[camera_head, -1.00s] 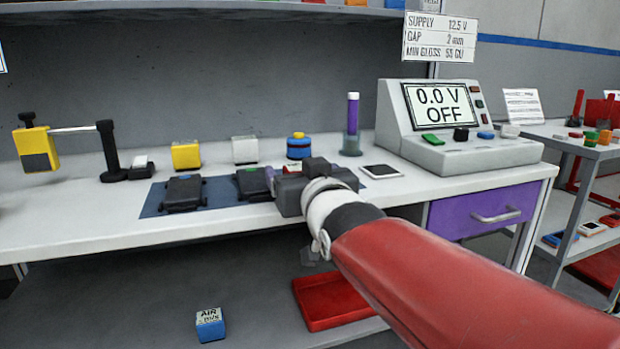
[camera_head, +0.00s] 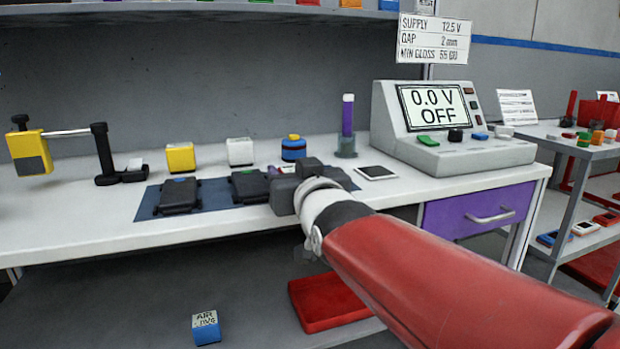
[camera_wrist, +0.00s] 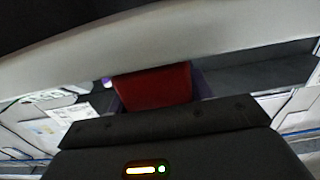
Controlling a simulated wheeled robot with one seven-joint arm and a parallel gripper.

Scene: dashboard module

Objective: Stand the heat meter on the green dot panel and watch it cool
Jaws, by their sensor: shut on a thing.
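My gripper (camera_head: 274,182) is at the right end of the blue mat, low over the bench and just right of the green dot panel (camera_head: 247,188). That panel is a flat dark block; its dot is barely visible. In the wrist view my gripper is shut on a red block (camera_wrist: 155,88), which appears to be the heat meter. In the head view the gripper and wrist mostly hide it, so its face and reading cannot be seen. I cannot tell whether it touches the mat or a panel.
A similar dark panel with a blue dot (camera_head: 179,195) lies left on the blue mat (camera_head: 147,205). Yellow (camera_head: 180,158) and white (camera_head: 240,152) blocks, a blue pot (camera_head: 293,148) and a purple stick (camera_head: 347,120) stand behind. The console (camera_head: 450,130) reads 0.0 V OFF.

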